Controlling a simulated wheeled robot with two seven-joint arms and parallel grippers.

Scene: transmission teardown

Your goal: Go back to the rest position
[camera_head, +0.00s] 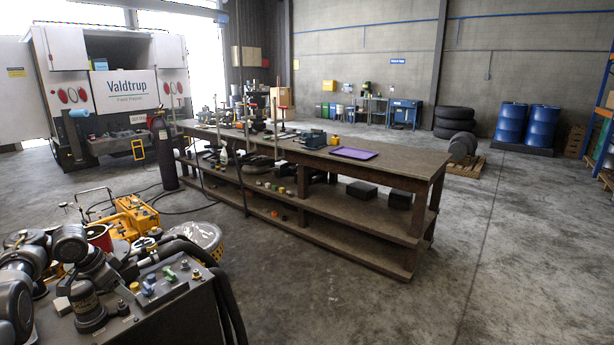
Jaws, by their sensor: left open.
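My left arm comes in at the lower left corner, with its grey joints folded low beside a dark machine panel. My left gripper (98,272) is there, open, and small against the clutter; I see nothing held in it. It is well apart from the long workbench (400,172). My right gripper is out of view.
The dark panel (185,310) with coloured knobs, black hoses and a yellow machine (132,215) crowd the lower left. A purple tray (354,153) lies on the workbench, with tools and parts further along. A dark gas cylinder (164,155) stands by its far end.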

